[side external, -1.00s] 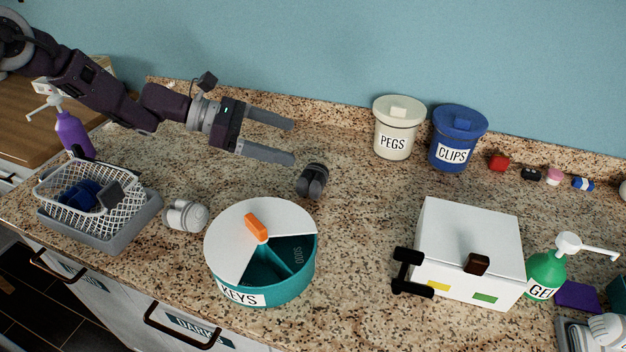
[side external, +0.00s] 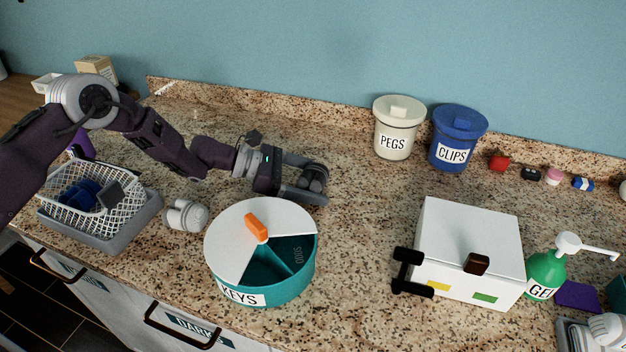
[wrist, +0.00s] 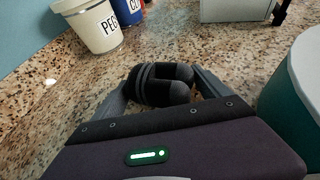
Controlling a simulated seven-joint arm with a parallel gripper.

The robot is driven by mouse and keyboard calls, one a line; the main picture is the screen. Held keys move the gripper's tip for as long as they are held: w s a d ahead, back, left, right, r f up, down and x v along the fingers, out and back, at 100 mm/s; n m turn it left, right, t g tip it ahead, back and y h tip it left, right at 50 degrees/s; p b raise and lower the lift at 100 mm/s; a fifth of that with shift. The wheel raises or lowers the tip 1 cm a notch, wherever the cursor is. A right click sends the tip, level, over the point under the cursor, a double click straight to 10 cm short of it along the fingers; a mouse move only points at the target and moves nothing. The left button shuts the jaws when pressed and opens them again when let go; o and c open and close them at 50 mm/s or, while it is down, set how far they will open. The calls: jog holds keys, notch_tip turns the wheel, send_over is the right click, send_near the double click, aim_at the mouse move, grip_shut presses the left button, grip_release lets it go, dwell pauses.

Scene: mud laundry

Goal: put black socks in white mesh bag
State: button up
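The black socks (side external: 316,176), a dark rolled pair with grey bands, lie on the granite counter. They also show in the wrist view (wrist: 160,85). My gripper (side external: 312,182) is low at the counter with its fingers apart, one on each side of the socks. In the wrist view my gripper (wrist: 162,86) has the socks between its fingers; whether either finger touches them is unclear. A white mesh container (side external: 128,192), the one white mesh thing in view, stands at the left with blue and dark grey items in it.
The mesh container sits on a grey tray (side external: 100,240). A white-grey sock pair (side external: 186,214) and a teal round KEYS box (side external: 285,290) stand between it and the socks. PEGS (side external: 397,128) and CLIPS (side external: 457,140) tubs stand behind; a white box (side external: 468,240) is right.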

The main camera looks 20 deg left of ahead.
jog(key=c, duration=0.9)
jog(key=shift+o, duration=0.2)
notch_tip(320, 180, up, 10)
jog(key=shift+r, duration=0.1)
jog(key=shift+a, duration=0.35)
jog(key=a+r, duration=0.4)
jog(key=a, duration=1)
notch_tip(320, 180, up, 6)
send_over(101, 177)
notch_tip(101, 177, down, 10)
jog(key=shift+a+f, duration=0.1)
jog(key=shift+f, duration=0.05)
